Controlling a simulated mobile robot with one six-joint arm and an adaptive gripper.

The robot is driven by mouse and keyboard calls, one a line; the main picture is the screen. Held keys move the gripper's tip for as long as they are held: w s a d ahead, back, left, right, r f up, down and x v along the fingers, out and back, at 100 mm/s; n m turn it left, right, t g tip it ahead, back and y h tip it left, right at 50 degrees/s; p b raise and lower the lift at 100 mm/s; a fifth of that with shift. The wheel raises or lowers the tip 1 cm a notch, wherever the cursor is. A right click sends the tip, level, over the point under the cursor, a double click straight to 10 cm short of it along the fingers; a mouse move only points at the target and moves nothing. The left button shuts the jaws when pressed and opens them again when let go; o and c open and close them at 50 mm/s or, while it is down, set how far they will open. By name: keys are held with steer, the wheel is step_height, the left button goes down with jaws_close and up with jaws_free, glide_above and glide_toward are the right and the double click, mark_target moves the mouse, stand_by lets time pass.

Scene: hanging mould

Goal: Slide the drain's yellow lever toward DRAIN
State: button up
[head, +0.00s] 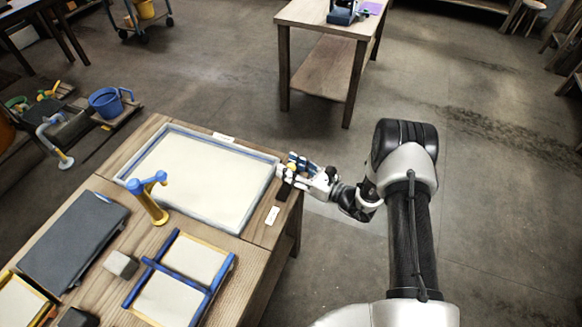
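The drain's lever shows as a small yellow knob (292,167) at the right side of the framed vat (262,198). A dark plate (284,190) lies just below it, near the table's right edge. My gripper (291,175) reaches in from the right, with its tips at the yellow knob and the dark plate. The fingers are small and overlap these parts, so I cannot tell whether they touch or grip the lever. A white label (272,215) lies below the plate and another label (224,137) lies above the vat; their words are too small to read.
Blue-and-yellow frames (205,262), a grey block (121,264) and a dark board (75,240) lie on the wooden table. A second table (325,20) stands behind.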

jaws_close()
stand_by(0.3)
steer(key=shift+s, duration=0.1)
